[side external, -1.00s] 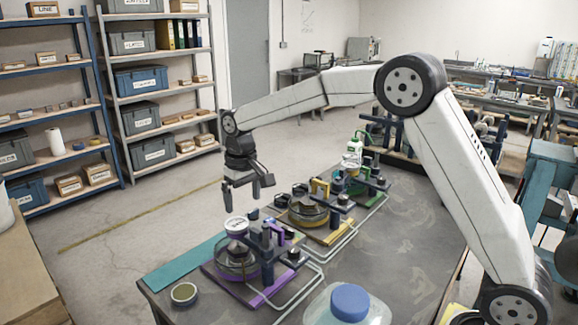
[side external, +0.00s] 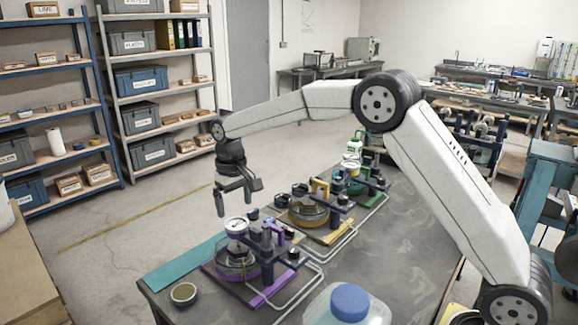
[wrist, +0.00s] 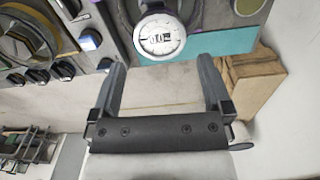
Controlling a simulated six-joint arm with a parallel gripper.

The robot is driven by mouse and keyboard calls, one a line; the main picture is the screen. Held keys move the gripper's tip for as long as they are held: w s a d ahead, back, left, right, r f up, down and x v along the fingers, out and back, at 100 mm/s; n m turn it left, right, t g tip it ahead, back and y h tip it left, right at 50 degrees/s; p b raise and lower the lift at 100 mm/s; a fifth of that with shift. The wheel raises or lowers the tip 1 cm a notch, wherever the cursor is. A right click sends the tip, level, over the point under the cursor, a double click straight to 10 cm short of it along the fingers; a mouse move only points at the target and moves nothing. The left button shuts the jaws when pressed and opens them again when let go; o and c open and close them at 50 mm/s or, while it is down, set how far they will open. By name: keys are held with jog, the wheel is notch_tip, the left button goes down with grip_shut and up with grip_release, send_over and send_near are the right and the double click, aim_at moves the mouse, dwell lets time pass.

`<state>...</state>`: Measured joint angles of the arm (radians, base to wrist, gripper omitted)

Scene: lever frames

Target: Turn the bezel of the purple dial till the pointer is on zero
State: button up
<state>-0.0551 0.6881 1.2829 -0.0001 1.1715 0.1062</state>
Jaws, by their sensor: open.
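The purple dial (side external: 237,226) is a round white-faced gauge with a purple rim, standing on the purple-based lever frame (side external: 262,296) nearest the front of the table. In the wrist view the dial (wrist: 159,36) shows at the top centre, beyond the fingertips. Its pointer is too small to read. My gripper (side external: 236,202) is open and empty, above and slightly left of the dial, not touching it. In the wrist view my gripper's two fingers (wrist: 162,75) stand wide apart with the dial's face between and past their tips.
A yellow-based frame (side external: 325,232) and a green-based frame (side external: 370,199) stand behind the purple one. A teal strip (side external: 186,262) and a small round tin (side external: 184,294) lie at the table's left. A blue-capped jar (side external: 350,303) stands at the front.

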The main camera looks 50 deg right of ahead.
aim_at(236, 223)
jog(key=shift+f, duration=2.3)
jog(key=c, duration=1)
